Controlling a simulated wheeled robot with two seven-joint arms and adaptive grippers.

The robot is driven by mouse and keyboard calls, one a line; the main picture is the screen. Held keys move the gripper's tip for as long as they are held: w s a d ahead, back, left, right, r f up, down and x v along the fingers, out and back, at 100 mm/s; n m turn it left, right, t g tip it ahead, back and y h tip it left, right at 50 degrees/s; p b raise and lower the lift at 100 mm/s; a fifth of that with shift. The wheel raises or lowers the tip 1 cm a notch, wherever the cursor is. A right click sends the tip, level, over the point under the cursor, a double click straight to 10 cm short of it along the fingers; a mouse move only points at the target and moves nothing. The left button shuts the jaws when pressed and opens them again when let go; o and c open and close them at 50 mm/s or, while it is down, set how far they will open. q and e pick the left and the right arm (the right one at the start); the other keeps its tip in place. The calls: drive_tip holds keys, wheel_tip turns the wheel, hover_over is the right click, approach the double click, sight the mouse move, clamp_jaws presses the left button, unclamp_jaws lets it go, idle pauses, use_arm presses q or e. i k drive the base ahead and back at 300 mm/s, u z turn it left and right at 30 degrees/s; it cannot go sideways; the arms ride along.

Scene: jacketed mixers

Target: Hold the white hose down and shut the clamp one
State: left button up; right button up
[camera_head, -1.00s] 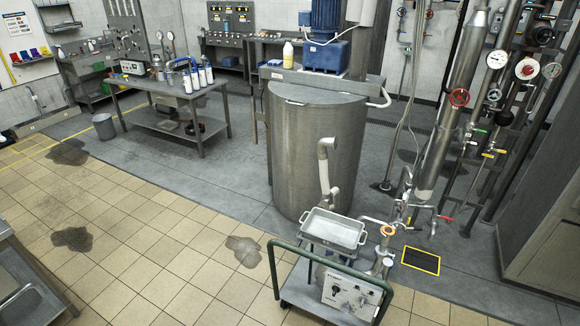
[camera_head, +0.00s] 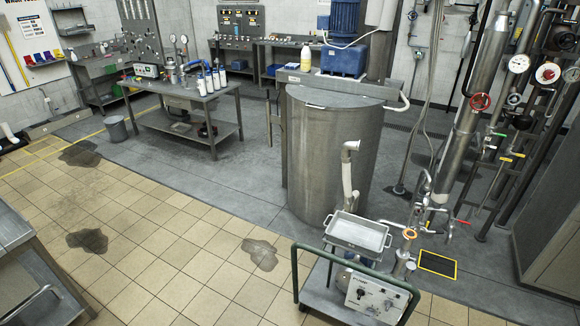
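A white hose (camera_head: 346,180) hangs down the front of the large steel mixer vessel (camera_head: 318,150), from a grey elbow at its top toward the metal tray (camera_head: 357,236) on the cart. I cannot make out a clamp on it for sure. An orange ring (camera_head: 410,233) sits on the pipework just right of the tray; I cannot tell whether it is a clamp. Neither of my grippers shows in the view.
The cart (camera_head: 335,300) with a green handle and control box stands in front of the vessel. Pipes, valves and gauges (camera_head: 518,64) crowd the right. A steel table (camera_head: 180,100) with bottles stands back left. Dark wet patches (camera_head: 260,253) mark the open tiled floor.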

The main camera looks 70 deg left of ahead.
sight(349, 146)
drive_tip(key=u, duration=1.6)
drive_tip(key=k, duration=0.4)
drive_tip(key=u, duration=1.25)
drive_tip(key=i, duration=0.9)
drive_tip(key=u, duration=0.4)
drive_tip(key=i, duration=0.9)
drive_tip(key=z, duration=0.85)
drive_tip(key=i, duration=0.8)
drive_tip(key=z, duration=0.6)
